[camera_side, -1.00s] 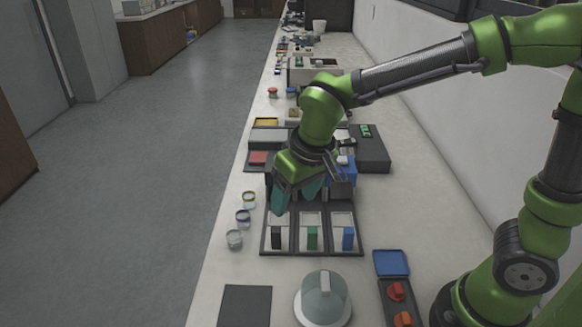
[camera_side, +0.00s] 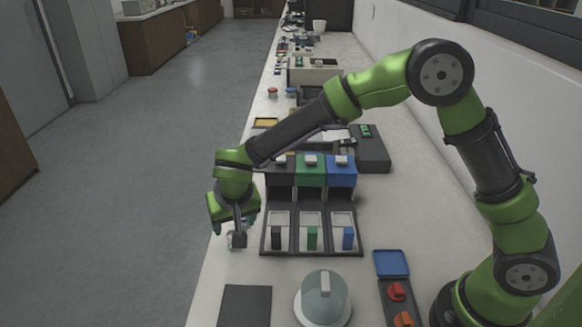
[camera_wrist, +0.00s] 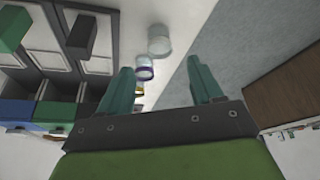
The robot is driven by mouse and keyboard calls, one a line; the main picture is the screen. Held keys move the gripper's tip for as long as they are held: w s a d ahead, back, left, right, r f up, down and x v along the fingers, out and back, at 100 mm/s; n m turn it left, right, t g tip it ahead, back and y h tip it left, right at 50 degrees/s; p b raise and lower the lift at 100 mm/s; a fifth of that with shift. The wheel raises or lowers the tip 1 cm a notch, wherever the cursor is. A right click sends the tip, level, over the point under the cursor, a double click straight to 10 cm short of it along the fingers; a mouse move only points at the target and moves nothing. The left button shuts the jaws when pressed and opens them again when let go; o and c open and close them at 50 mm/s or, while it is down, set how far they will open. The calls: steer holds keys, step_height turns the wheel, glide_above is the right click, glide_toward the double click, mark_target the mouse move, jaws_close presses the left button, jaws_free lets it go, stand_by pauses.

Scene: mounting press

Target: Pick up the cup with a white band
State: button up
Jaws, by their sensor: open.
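The cup with a white band (camera_wrist: 159,41) is pale and clear, and stands at the top of the wrist view, beyond my fingertips. In the side view it (camera_side: 231,241) is partly hidden behind my gripper (camera_side: 228,230). My gripper (camera_wrist: 161,70) is open and empty, pointing down over the row of cups near the counter's left edge. A cup with a purple band (camera_wrist: 145,69) shows between the fingers, close to the left one. A cup with a yellow band (camera_wrist: 139,88) is behind it, partly hidden. Both are hidden by my gripper in the side view.
A dark three-section tray (camera_side: 310,250) with black, green and blue blocks stands right of the cups. Coloured boxes (camera_side: 311,175) stand behind it. The counter drops to the floor on the left.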

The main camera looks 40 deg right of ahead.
steer(key=x, duration=0.7)
steer(key=shift+a+f, duration=0.1)
steer(key=shift+f, duration=0.15)
steer(key=c, duration=1.1)
